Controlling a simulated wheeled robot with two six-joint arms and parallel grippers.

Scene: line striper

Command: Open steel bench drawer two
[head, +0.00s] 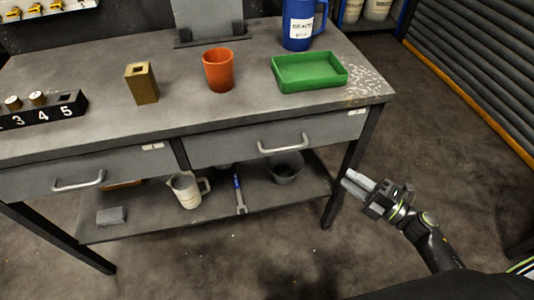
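The steel bench (190,113) has two grey drawers side by side under its top. The right drawer (225,151) has a small tag that seems to read 2 and a pale bar handle (282,147). It looks closed, its front flush with the bench. The left drawer (35,181), with its own bar handle (78,184), also looks closed. My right gripper (346,178) is right of and below the right drawer's handle, apart from it, beside the bench's right leg. Its fingers lie close together and appear empty; any gap is unclear. My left gripper is out of view.
On the bench top stand a brass block (142,84), an orange cup (218,71), a green tray (309,84), a blue jug (297,25) and a numbered rack (45,112). The lower shelf holds a white pitcher (186,192), a wrench (239,195) and a grey pot (286,170). Floor in front is clear.

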